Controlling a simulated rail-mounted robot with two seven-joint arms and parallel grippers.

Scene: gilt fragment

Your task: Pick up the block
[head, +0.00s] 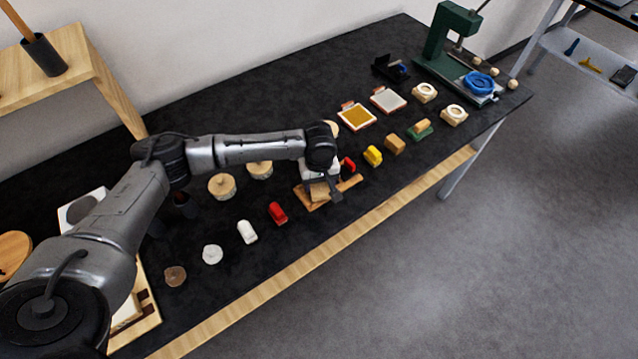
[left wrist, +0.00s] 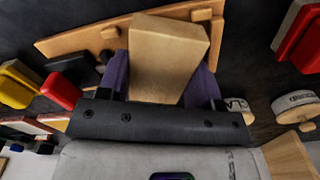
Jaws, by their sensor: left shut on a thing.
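A pale wooden block (head: 319,191) is between the fingers of my left gripper (head: 323,187), over a flat wooden board (head: 308,206). In the left wrist view, the block (left wrist: 167,55) fills the gap between the two purple-padded fingers, and my left gripper (left wrist: 163,78) is shut on it. The board (left wrist: 75,42) lies behind the block there, with small wooden pegs on it. I cannot tell whether the block touches the board. My right gripper is not in view.
A red block (head: 277,212) and a white block (head: 247,231) lie to the left on the black table. Red (head: 348,164) and yellow (head: 373,156) pieces lie close on the right. Round wooden pieces (head: 222,186) stand behind. The table's front edge (head: 330,242) is near.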

